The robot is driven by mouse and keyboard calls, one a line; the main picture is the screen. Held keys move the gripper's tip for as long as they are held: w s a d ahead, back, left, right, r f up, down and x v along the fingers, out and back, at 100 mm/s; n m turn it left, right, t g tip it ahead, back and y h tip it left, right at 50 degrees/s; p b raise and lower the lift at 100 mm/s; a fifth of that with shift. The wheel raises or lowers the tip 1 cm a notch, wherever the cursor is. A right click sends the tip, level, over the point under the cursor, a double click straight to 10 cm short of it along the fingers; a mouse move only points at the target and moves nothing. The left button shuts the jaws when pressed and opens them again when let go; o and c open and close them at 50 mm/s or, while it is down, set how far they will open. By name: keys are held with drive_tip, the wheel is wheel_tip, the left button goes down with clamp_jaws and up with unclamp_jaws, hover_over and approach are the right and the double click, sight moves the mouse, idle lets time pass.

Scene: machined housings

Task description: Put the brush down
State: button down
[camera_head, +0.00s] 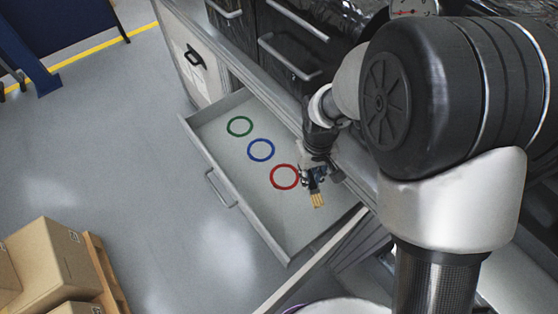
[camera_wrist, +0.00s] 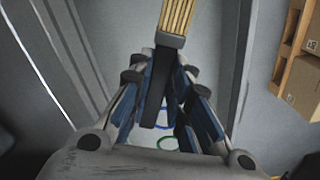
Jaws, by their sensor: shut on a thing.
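My gripper (camera_head: 313,178) hangs over the open grey drawer (camera_head: 298,232), near the red ring. It is shut on the brush, whose pale yellow bristles (camera_head: 318,201) stick out past the fingers. In the wrist view the brush (camera_wrist: 177,18) shows its bristles at the top, and its dark handle runs down between the blue-padded fingers of my gripper (camera_wrist: 162,105). The brush looks clear of the drawer floor, but I cannot tell the height.
The drawer floor carries a green ring (camera_head: 240,126), a blue ring (camera_head: 261,150) and a red ring (camera_head: 284,177), with no objects seen inside them. The cabinet (camera_head: 197,62) stands behind. Cardboard boxes (camera_head: 50,262) on a pallet stand at lower left.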

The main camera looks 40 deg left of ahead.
sight(304, 209)
drive_tip(key=shift+w+f+b, duration=0.25)
drive_tip(key=shift+f+b, duration=0.1)
drive_tip(key=shift+f, duration=0.4)
wheel_tip(304, 209, down, 20)
drive_tip(key=b, duration=0.5)
drive_tip(key=shift+r, duration=0.15)
drive_tip(key=shift+b, duration=0.4)
drive_tip(key=c, duration=1.5)
unclamp_jaws()
wheel_tip(304, 209, up, 12)
drive_tip(key=p, duration=0.4)
drive_tip(key=shift+s, duration=0.15)
